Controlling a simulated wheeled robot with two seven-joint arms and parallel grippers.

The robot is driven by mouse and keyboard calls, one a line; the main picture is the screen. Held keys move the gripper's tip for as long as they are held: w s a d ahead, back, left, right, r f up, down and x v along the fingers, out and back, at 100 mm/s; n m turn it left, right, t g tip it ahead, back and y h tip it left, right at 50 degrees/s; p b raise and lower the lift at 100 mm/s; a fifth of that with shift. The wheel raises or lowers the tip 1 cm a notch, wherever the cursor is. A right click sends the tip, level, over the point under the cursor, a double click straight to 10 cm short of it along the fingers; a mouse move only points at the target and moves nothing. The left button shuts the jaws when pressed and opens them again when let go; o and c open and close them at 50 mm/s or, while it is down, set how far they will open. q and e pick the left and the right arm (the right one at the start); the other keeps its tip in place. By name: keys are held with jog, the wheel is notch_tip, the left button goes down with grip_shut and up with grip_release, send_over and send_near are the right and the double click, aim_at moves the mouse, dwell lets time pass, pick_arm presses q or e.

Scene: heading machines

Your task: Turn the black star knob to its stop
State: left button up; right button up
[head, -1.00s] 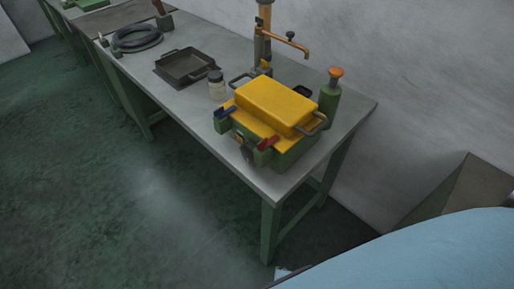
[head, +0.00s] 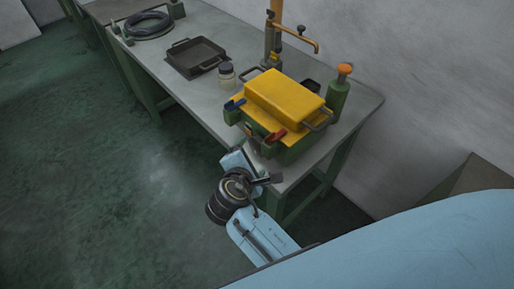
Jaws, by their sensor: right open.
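The yellow-lidded green machine (head: 285,98) stands at the near end of the grey bench. My right gripper (head: 262,172) is open, at the bench's front edge just below the knob in the picture. I see no contact with the knob. My left gripper is out of view.
The floor left of the bench is clear.

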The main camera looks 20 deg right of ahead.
aim_at(258, 150)
jog(key=x, duration=0.7)
jog(key=shift+w+d+f+b, duration=0.15)
jog(key=shift+w+f+b, duration=0.05)
jog(key=shift+w+b, duration=0.1)
jog(key=shift+c, duration=0.5)
jog(key=c, duration=0.9)
jog(key=shift+s+f+m+t+b, duration=0.15)
jog(key=shift+f+m+t+b, duration=0.15)
jog(key=shift+t+b, duration=0.3)
jog(key=m+t+b, duration=0.1)
jog(key=b, duration=0.1)
jog(key=t+b, duration=0.1)
jog(key=b, duration=0.2)
jog(key=shift+s+f+m, duration=0.1)
jog(key=shift+f+m, duration=0.2)
jog(key=shift+m, duration=0.1)
jog(key=shift+r+m+t+b, duration=0.15)
jog(key=shift+m+t+b, duration=0.15)
jog(key=shift+t+b, duration=0.35)
jog(key=shift+r, duration=0.1)
